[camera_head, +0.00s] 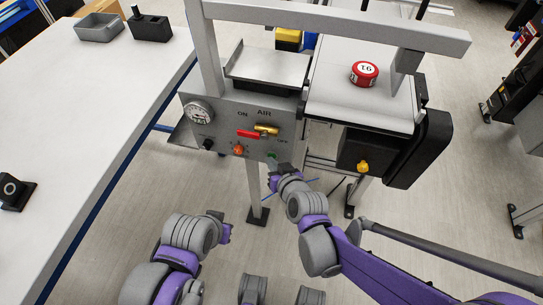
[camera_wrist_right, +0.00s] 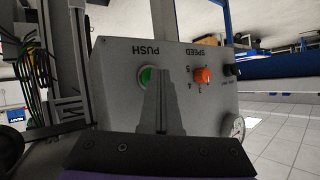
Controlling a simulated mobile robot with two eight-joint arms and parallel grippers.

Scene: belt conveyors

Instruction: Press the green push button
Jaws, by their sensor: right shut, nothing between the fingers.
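The green push button (camera_wrist_right: 145,76) sits on the grey control panel (camera_wrist_right: 115,95), next to the upside-down word PUSH in the right wrist view. It also shows small at the panel's lower right in the head view (camera_head: 272,155). My right gripper (camera_wrist_right: 160,78) is shut and empty, its fingers pointing at the panel and covering part of the button. In the head view the right gripper (camera_head: 283,169) is just below and in front of the button. I cannot tell whether the fingertips touch it. My left gripper (camera_head: 224,232) is low, left of the right one, its fingers unclear.
An orange speed knob (camera_wrist_right: 203,75) is beside the button. A red lever (camera_head: 248,134), a brass valve (camera_head: 267,129) and a gauge (camera_head: 199,112) are on the panel. A conveyor (camera_head: 330,85) carries a red round item (camera_head: 364,73). A white table (camera_head: 70,130) stands left.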

